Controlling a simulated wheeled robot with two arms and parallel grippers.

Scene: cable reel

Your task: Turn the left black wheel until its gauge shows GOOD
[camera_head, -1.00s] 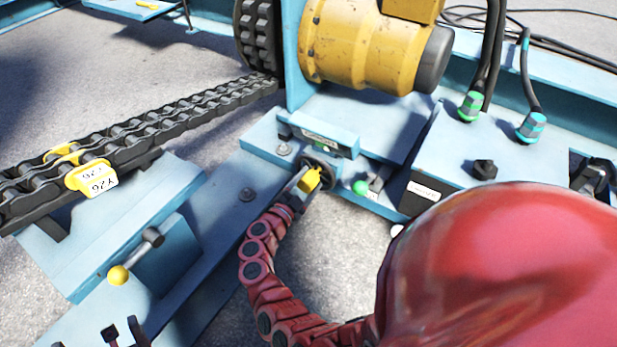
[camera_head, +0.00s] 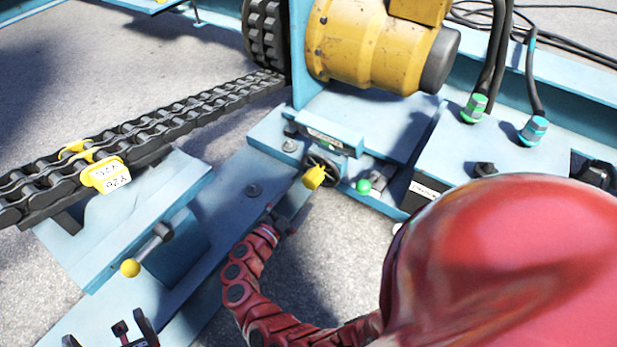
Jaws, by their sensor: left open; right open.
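The left black wheel (camera_head: 324,168) with a yellow handle (camera_head: 314,177) sits on the blue frame below the yellow motor. Just above it is a small gauge (camera_head: 326,141) with a label and a patch of green; its text is too small to read. My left gripper (camera_head: 112,332) is open at the bottom left edge, partly cut off, far from the wheel.
A chain (camera_head: 150,135) with a yellow tag runs along the left. A yellow-knobbed lever (camera_head: 131,267) stands on the blue frame. A green knob (camera_head: 363,186) is right of the wheel. My red body part hides the lower right.

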